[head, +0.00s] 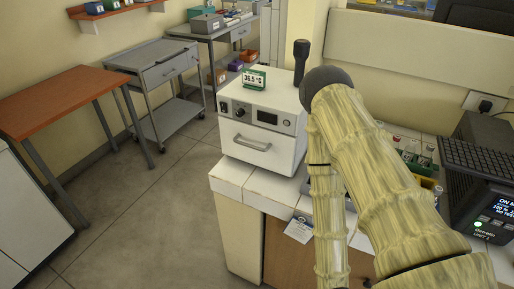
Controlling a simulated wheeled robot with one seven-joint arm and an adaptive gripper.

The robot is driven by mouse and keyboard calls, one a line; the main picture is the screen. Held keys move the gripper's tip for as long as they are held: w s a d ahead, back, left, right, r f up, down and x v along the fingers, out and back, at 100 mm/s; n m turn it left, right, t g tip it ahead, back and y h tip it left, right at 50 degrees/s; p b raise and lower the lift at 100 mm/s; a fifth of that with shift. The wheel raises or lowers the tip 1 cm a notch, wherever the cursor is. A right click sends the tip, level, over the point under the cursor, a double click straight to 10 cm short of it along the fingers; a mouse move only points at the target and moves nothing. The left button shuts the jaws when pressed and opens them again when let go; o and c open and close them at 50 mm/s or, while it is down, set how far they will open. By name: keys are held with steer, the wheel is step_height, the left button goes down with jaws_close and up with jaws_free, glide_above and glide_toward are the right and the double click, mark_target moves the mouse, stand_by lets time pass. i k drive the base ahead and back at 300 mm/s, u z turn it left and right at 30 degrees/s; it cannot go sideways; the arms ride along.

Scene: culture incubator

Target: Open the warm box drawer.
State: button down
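The warm box (280,98) is a small white cabinet on the bench, left of my arm. A small sign reading 36.5 °C (254,79) stands on its top. Its front has a dark display and a knob above the drawer (256,152). The drawer's grey bar handle (252,143) faces the front left. The drawer front looks flush with the box, so it appears shut. My patterned arm bends at a dark joint right of the box. One link runs down towards the bottom edge. My gripper is not in view, and nothing visible touches the handle.
The white bench edge (241,185) lies just below the box. A tube rack (417,157) and a black device with a lit screen (490,210) stand at the right. A grey cart (165,68) and an orange-topped table (55,100) stand left. The floor before the box is clear.

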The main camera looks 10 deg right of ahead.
mark_target(274, 151)
steer(key=u, duration=2)
steer(key=k, duration=0.35)
steer(key=z, duration=0.95)
